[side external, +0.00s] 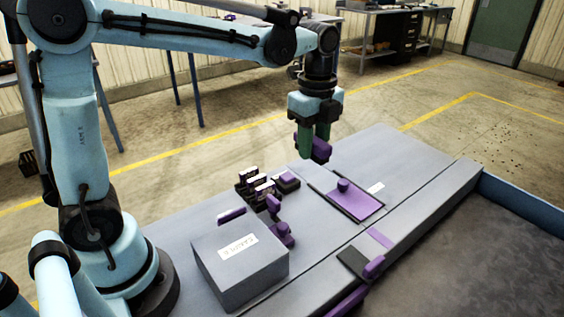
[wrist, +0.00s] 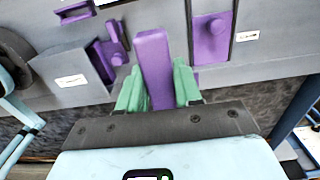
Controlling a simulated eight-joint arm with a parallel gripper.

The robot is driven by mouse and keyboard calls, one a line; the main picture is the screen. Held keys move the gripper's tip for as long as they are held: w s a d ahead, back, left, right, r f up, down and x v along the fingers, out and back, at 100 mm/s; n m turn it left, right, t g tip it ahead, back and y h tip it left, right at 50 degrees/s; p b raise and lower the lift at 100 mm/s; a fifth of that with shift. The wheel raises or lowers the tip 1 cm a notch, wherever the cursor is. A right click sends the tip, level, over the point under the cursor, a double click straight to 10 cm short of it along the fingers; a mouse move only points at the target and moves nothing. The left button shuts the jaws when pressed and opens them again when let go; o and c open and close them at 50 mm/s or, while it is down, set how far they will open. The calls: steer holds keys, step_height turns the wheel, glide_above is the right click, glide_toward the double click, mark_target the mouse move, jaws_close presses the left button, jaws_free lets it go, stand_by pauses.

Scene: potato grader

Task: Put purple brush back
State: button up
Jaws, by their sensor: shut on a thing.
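My gripper (side external: 313,138) has green fingers and is shut on a purple block-shaped thing (side external: 319,150), apparently the purple brush. It holds the brush above the grey table (side external: 365,152), clear of the surface. In the wrist view the brush (wrist: 153,58) is a long smooth purple bar between the green fingers (wrist: 158,88); no bristles show. A small dark rack (side external: 258,184) with several white-labelled places stands on the table, left of and below my gripper. Another purple piece (side external: 289,178) sits at its right end.
A grey labelled box (side external: 238,265) stands at the front, with purple fittings (side external: 281,235) beside it. A purple panel with a knob (side external: 358,204) is set in the table to the right. A dark-floored bin with a blue wall (side external: 520,200) lies at right. The far table surface is clear.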

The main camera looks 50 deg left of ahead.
steer(key=s+a+f, duration=0.2)
steer(key=s, duration=0.7)
steer(key=s+a+f, duration=0.2)
steer(key=s, duration=0.6)
glide_above(213, 206)
step_height(213, 206, down, 7)
steer(key=shift+d+f, duration=0.1)
steer(key=shift+f, duration=2.05)
steer(key=shift+f, duration=0.1)
steer(key=o, duration=0.9)
